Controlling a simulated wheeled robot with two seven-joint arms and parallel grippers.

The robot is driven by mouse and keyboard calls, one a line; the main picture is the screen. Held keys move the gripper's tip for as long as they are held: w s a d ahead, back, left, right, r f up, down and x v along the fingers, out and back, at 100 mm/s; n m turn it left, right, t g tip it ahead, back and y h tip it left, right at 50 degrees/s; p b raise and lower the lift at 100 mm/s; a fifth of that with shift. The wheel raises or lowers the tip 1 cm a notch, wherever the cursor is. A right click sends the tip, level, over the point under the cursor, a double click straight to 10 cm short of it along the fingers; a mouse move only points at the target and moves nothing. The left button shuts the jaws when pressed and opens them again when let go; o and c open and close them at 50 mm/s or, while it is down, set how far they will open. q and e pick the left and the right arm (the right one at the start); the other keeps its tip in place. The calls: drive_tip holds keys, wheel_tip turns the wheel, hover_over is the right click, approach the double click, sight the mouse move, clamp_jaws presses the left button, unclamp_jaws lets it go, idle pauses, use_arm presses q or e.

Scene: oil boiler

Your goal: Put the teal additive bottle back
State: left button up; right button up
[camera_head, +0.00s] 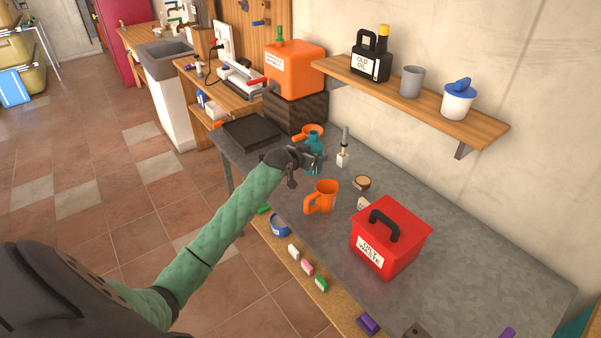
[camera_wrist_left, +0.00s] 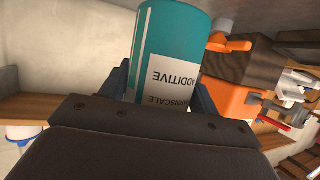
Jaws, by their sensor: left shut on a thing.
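The teal additive bottle (camera_head: 315,146) is in my left gripper (camera_head: 300,158), over the far part of the grey workbench (camera_head: 465,270). In the left wrist view the bottle (camera_wrist_left: 175,50) fills the space between the dark fingers, with its white ADDITIVE label facing the camera and upside down in the picture. My left gripper is shut on it. In the head view the gripper hides part of the bottle, and I cannot tell whether its base touches the bench.
An orange funnel (camera_head: 308,131) is close behind the bottle. A black tray (camera_head: 253,131) is at the far end. A wall shelf (camera_head: 430,98) holds containers.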

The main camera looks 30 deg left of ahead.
use_arm(q)
drive_tip(key=a+f+p, duration=0.1)
drive_tip(key=a+f, duration=0.2)
drive_tip(key=w+a+f+p, duration=0.1)
drive_tip(key=a+f+p, duration=0.1)
drive_tip(key=a+f, duration=0.1)
drive_tip(key=a+f+p, duration=0.2)
drive_tip(key=a+f, duration=0.1)
drive_tip(key=shift+w+a, duration=0.2)
drive_tip(key=shift+a, duration=0.2)
drive_tip(key=shift+f, duration=0.5)
use_arm(e)
drive_tip(key=s+d+f, duration=0.4)
drive_tip(key=s+f, duration=0.1)
drive_tip(key=s, duration=0.5)
drive_tip(key=shift+s+d, duration=0.15)
drive_tip(key=shift+s, duration=0.15)
use_arm(q)
drive_tip(key=shift+f, duration=0.1)
use_arm(e)
drive_tip(key=shift+w+f, duration=0.1)
drive_tip(key=shift+w, duration=0.05)
use_arm(q)
drive_tip(key=o, duration=1.2)
use_arm(e)
drive_tip(key=shift+w, duration=0.1)
